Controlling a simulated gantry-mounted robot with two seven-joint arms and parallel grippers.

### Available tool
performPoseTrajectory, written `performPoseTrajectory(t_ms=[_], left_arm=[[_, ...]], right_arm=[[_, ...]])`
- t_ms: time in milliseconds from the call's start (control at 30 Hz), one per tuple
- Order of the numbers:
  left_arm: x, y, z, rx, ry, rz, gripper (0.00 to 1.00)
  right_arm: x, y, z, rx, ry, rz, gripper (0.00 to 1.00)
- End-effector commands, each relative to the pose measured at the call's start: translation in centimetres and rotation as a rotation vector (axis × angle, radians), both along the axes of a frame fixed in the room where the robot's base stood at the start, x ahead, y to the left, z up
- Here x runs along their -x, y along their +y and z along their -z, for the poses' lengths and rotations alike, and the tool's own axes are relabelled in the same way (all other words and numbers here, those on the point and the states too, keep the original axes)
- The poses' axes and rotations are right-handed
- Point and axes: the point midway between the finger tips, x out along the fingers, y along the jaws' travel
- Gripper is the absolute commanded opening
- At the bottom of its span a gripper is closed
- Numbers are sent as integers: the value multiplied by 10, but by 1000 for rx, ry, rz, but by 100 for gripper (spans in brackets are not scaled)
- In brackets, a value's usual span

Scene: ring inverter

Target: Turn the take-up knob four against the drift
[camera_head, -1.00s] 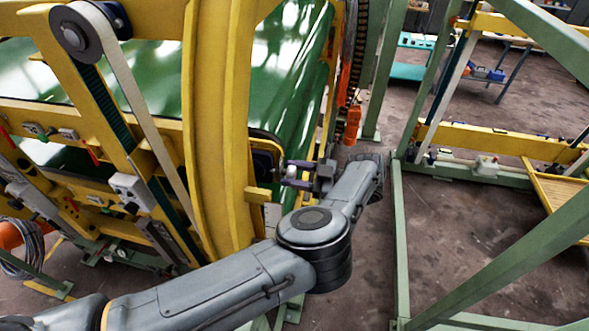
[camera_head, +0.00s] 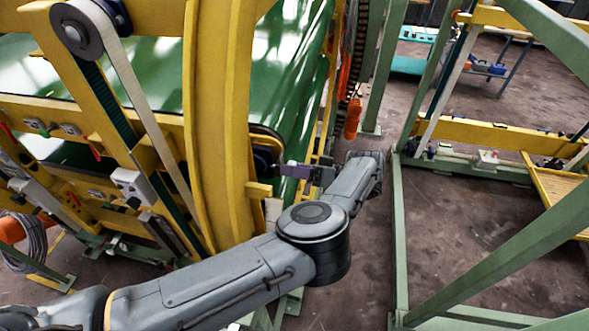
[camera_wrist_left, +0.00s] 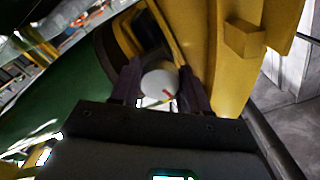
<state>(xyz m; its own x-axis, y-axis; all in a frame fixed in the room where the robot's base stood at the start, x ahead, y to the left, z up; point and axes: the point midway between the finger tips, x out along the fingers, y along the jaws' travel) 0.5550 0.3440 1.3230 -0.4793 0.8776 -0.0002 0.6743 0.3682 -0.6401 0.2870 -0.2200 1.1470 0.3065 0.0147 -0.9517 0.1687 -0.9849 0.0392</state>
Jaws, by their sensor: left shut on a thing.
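The take-up knob (camera_wrist_left: 159,83) is a pale round face with a red mark, seen between my two fingers in the left wrist view. My left gripper (camera_head: 284,170) is shut on it, with one dark purple finger on each side in the wrist view (camera_wrist_left: 159,88). In the head view the fingers reach left to the edge of the yellow ring machine and overlap one another, hiding the knob. The number on the knob cannot be read. My right gripper is in neither view.
The curved yellow frame (camera_head: 219,130) stands close left of the gripper, with a small yellow block (camera_head: 258,190) just below the fingers. A green belt (camera_head: 289,70) runs behind. Green posts (camera_head: 399,240) stand to the right, with bare floor (camera_head: 480,230) beyond.

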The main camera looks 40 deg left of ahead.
Motion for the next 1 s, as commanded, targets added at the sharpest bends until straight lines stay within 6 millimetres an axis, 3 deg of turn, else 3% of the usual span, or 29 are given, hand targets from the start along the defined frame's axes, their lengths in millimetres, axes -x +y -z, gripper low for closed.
performPoseTrajectory(t_ms=[1000], left_arm=[[1,0,0,428,780,-1,15]], right_arm=[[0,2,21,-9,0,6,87]])
